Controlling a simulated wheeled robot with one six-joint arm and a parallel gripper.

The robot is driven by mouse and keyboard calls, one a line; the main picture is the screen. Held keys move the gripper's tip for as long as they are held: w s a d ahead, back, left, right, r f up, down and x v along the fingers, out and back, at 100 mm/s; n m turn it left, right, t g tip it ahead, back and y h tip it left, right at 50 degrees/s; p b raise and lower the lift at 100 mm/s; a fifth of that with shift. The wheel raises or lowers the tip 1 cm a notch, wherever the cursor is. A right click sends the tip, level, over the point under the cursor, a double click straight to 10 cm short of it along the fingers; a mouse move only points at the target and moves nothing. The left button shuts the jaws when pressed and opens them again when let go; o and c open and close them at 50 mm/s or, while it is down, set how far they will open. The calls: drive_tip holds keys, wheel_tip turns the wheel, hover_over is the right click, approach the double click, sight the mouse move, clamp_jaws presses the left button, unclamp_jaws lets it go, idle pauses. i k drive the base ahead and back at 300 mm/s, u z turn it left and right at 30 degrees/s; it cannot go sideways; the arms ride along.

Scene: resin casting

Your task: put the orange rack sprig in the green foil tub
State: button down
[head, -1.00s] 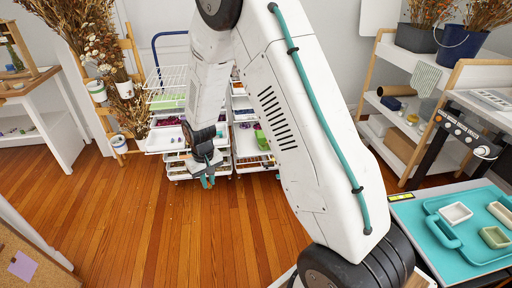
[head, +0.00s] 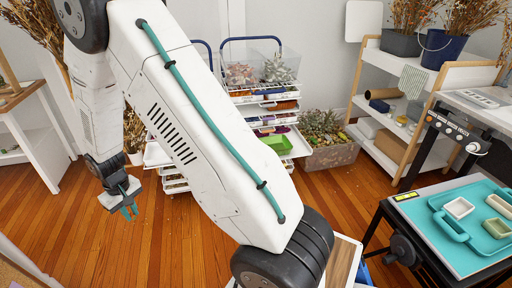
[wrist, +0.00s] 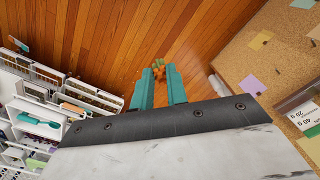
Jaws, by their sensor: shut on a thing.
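My gripper (wrist: 160,76) is shut on the orange rack sprig (wrist: 157,67). The small orange sprig with some green shows between and just beyond the teal fingertips in the wrist view. In the head view my gripper (head: 129,210) hangs over the open wooden floor at left, and the sprig is too small to make out there. A bright green tub (head: 278,144), which looks like the green foil tub, sits on a pulled-out tray of the white drawer rack, well to the right of my gripper and farther back. Its inside is hard to see.
The white drawer rack (head: 299,147) has trays sticking out; my arm covers part of it. A planter box (head: 330,157) stands right of it. A cart with a teal tray (head: 455,234) is at the right. The wooden floor (head: 190,235) is clear around my gripper.

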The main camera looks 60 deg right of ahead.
sight(272, 147)
drive_tip(key=i, duration=1.8)
drive_tip(key=z, duration=3.05)
drive_tip(key=i, duration=1)
drive_tip(key=u, duration=0.05)
